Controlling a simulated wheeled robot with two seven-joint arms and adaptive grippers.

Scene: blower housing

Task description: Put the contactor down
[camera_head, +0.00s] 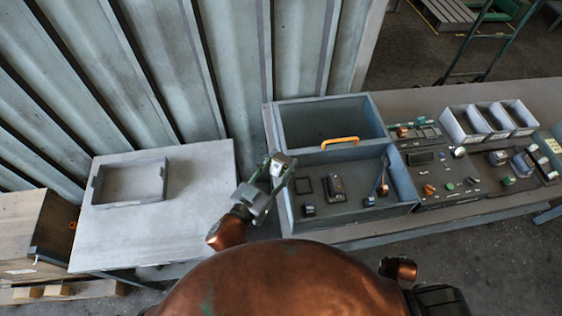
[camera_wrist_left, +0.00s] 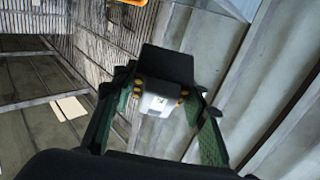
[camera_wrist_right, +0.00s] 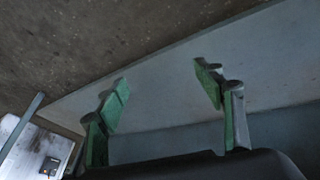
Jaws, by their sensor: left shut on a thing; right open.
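The contactor (camera_wrist_left: 160,100) is a small block with a black body and a white face, and my left gripper (camera_wrist_left: 158,98) is shut on it. In the head view my left gripper (camera_head: 270,172) holds the contactor (camera_head: 282,161) up at the left edge of the open blue-grey housing (camera_head: 407,185). I cannot tell its exact height over the housing. My right gripper (camera_wrist_right: 163,86) is open and empty in the right wrist view, with a plain grey surface behind it. The right gripper's fingers do not show clearly in the head view.
A pale table (camera_head: 205,190) at the left carries a shallow empty grey tray (camera_head: 161,188). The housing has an orange handle (camera_head: 340,142) and several small parts on its dark panel (camera_head: 345,208). White bins (camera_head: 462,130) and control panels (camera_head: 445,185) stand to its right on the workbench. The wall is corrugated.

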